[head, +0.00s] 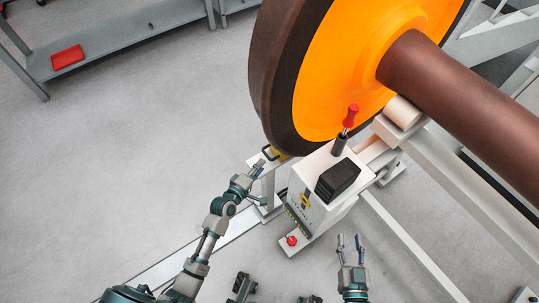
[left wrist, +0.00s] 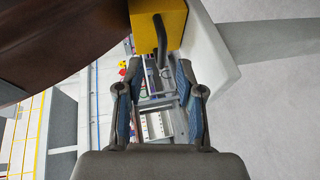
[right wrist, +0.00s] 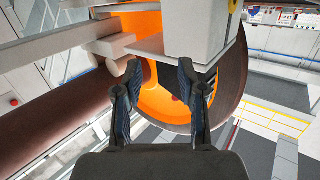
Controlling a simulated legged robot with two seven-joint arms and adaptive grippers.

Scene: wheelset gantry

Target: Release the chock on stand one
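The chock is a yellow block (head: 281,155) with a dark bent handle (head: 268,153), low against the wheel rim beside the white stand (head: 318,190). In the left wrist view the yellow block (left wrist: 173,22) and its handle (left wrist: 159,38) show just beyond my left fingertips. My left gripper (head: 259,166) is open and empty, close to the handle; I cannot tell whether it touches. My right gripper (head: 349,238) is open and empty, in front of the stand and to its right. No stand number is readable.
The large orange-faced wheel (head: 335,75) and brown axle (head: 455,98) fill the upper right. The stand carries a red-handled lever (head: 350,117), a black box (head: 338,180) and a red button (head: 291,240). A grey shelf (head: 120,43) holds a red tray (head: 67,57). Floor at left is clear.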

